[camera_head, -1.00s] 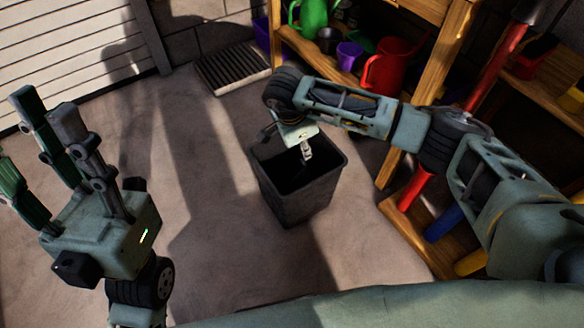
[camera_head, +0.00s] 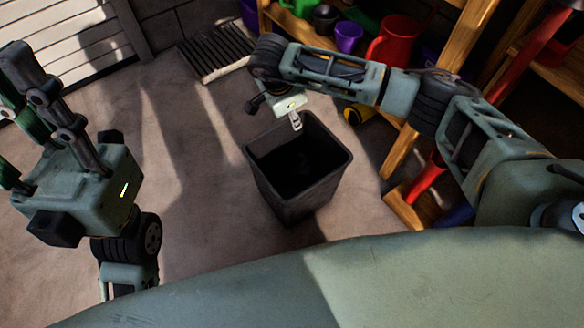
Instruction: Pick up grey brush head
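I cannot make out a grey brush head for certain in the head view. My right gripper (camera_head: 291,108) hangs over the far rim of a black bin (camera_head: 312,199), pointing down. A small pale metallic piece shows below its body; whether this is a finger or something held is unclear. The rest of its fingers are hidden. The inside of the bin is dark and I see nothing distinct in it. My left gripper (camera_head: 24,92) is raised at the left, fingers up and spread, with nothing between them, well apart from the bin.
A dark slatted rack or grate (camera_head: 216,51) lies on the floor at the back. Wooden shelving (camera_head: 470,45) stands at the right, with a red watering can (camera_head: 392,42) and a purple pot (camera_head: 348,36). Floor left of the bin is clear.

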